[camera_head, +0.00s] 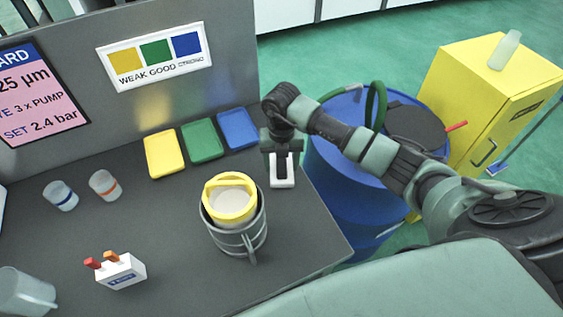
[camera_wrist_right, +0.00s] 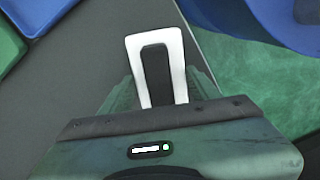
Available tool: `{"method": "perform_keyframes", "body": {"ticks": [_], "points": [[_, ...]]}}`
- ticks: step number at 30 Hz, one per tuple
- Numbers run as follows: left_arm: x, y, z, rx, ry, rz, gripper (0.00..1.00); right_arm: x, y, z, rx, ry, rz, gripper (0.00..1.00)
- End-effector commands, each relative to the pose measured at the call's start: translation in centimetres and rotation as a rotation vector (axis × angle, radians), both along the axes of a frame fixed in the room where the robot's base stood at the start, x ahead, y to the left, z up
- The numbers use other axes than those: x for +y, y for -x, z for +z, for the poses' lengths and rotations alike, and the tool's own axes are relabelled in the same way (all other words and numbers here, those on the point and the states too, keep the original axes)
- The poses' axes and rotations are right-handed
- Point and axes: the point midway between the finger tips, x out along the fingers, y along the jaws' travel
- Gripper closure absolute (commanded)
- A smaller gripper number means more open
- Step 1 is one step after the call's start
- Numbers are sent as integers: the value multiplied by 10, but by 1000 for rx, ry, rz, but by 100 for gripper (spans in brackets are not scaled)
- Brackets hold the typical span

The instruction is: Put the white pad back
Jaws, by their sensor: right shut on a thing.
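The white pad (camera_head: 283,184) is a small white piece with a dark middle, near the table's right edge. It also shows in the right wrist view (camera_wrist_right: 178,62), as a white frame around a dark strip. My right gripper (camera_head: 282,158) points down over it and is shut on it, beside the blue tray and behind the yellow-rimmed cup. Whether the pad touches the table or hangs just above it I cannot tell. My left gripper is not in view.
Yellow (camera_head: 163,155), green (camera_head: 202,140) and blue (camera_head: 238,128) trays lie left of my gripper. A yellow-rimmed cup in a metal holder (camera_head: 240,240) stands in front. A blue drum (camera_head: 340,165) stands beyond the table's right edge. A sign panel (camera_head: 155,55) rises at the back.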

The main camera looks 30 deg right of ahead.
Motion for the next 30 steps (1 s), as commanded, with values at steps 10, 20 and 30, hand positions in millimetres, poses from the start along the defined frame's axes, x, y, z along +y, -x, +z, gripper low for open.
{"method": "perform_keyframes", "body": {"ticks": [10,20,30], "points": [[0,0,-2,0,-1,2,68,0,0,-2,0,0,-1,17],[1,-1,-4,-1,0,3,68,0,-1,10,-4,-1,0,17],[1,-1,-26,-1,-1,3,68,0,-2,79,-7,0,1,17]]}}
